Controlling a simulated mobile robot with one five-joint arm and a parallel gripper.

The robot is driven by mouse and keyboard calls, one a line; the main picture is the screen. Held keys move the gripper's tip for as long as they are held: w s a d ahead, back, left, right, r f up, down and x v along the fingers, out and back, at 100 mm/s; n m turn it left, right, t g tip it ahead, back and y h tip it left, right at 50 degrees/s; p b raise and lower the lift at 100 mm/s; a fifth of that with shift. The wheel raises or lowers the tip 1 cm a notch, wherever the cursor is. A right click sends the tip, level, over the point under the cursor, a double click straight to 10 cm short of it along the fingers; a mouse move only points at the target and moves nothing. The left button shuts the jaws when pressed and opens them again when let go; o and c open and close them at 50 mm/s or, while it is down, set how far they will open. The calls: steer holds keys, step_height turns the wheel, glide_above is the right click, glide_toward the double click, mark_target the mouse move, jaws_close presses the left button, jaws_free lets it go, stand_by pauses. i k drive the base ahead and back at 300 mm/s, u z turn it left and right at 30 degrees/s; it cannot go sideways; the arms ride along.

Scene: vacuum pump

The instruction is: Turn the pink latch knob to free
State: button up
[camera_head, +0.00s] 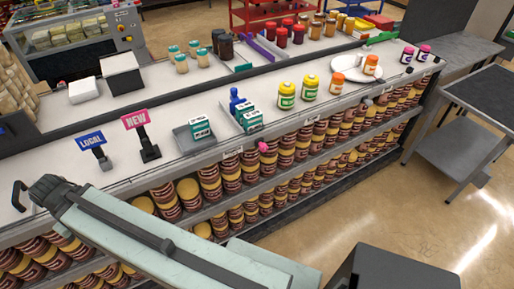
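A small pink knob (263,147) shows at the front edge of the counter, just below the tray with green-and-white boxes. It is too small in the head view to tell which way it is turned. My pale green arm link (150,235) crosses the lower left, with its dark joint near the counter's left front edge, well left of the knob. I cannot make out my gripper's fingers in this view. Nothing of mine touches the knob.
The white counter (200,97) carries yellow-lidded jars (287,96), a blue-topped bottle (236,98), a white plate (350,68) and LOCAL (91,142) and NEW (136,120) signs. Shelves of stacked jars (210,183) lie below. Floor is clear at right, beside a metal table (447,153).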

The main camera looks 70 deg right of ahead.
mark_target(263, 147)
steer(key=k, duration=0.45)
steer(key=z, duration=3.9)
steer(key=k, duration=1.65)
steer(key=u, duration=1.25)
steer(key=i, duration=1.25)
steer(key=z, duration=0.05)
